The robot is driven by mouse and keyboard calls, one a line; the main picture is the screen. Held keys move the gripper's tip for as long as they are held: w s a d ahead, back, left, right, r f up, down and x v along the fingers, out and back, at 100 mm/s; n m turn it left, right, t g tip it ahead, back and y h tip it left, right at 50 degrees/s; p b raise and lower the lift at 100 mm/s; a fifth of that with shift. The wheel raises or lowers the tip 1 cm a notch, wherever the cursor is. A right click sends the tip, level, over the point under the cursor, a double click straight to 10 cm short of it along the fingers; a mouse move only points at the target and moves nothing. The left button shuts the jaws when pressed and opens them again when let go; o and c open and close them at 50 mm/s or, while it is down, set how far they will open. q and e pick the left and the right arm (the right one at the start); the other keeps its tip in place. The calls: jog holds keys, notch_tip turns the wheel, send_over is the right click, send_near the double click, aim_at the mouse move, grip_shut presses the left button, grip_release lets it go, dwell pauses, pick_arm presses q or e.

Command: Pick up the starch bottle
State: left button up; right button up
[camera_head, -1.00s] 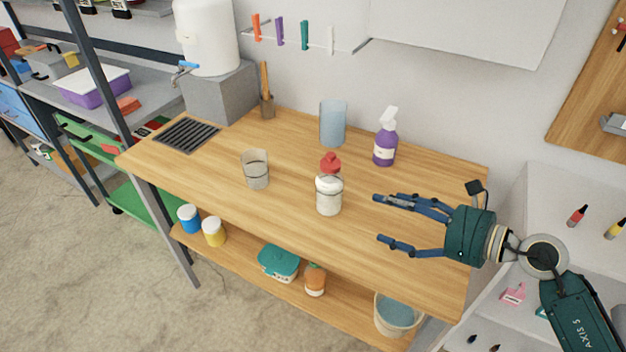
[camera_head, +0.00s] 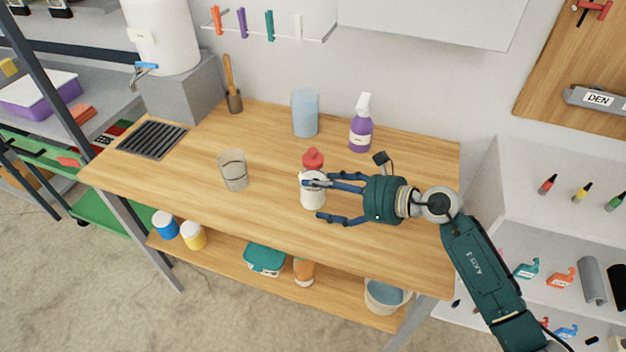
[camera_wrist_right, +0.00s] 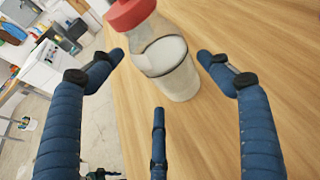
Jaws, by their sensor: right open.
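The starch bottle, a clear bottle (camera_head: 311,197) with a red cap and white contents, stands upright near the middle of the wooden table. My right gripper (camera_head: 316,200) reaches in from the right, open, with its blue fingers at the bottle's near side. One finger crosses in front of the bottle's upper part. In the right wrist view the bottle (camera_wrist_right: 172,70) shows between the two outer fingertips, and the third finger points at it from below. I cannot tell whether any finger touches it. My left gripper is not in view.
A clear beaker (camera_head: 233,170) stands left of the bottle. A bluish vessel (camera_head: 305,113) and a purple spray bottle (camera_head: 360,132) stand behind. A drain grate (camera_head: 153,139) is at the left end. The table front is clear. A lower shelf (camera_head: 225,251) holds jars and tubs.

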jog(key=shift+x, duration=1.1)
jog(key=shift+a, duration=0.15)
jog(key=c, duration=1.1)
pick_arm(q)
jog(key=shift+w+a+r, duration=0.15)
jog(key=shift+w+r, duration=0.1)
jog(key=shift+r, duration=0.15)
pick_arm(e)
jog(key=shift+w, duration=0.1)
jog(key=shift+c, duration=0.3)
